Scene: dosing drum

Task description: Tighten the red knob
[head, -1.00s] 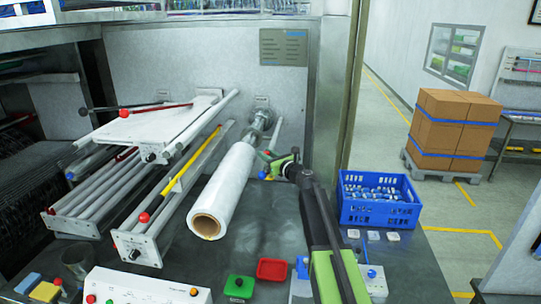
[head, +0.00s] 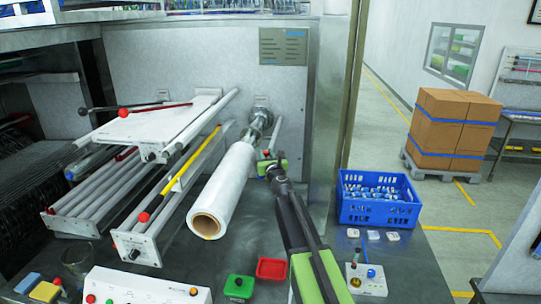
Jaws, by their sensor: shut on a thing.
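The red knob (head: 267,153) shows as a small red spot just beyond my gripper, beside the far end of the white film roll (head: 223,190). My gripper (head: 272,164) has green fingers and is shut at this knob. The fingers hide most of it, so the exact grip is hard to see. A metal shaft (head: 258,123) runs from the roll to a round fitting on the grey wall, with a thin grey bar beside it.
Other red balls sit on a lever (head: 124,113) and a yellow bar (head: 144,217) at left. A blue crate (head: 380,212) stands right of my arm. A red tray (head: 271,269), a green button box (head: 239,287) and a white control panel (head: 150,287) line the front.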

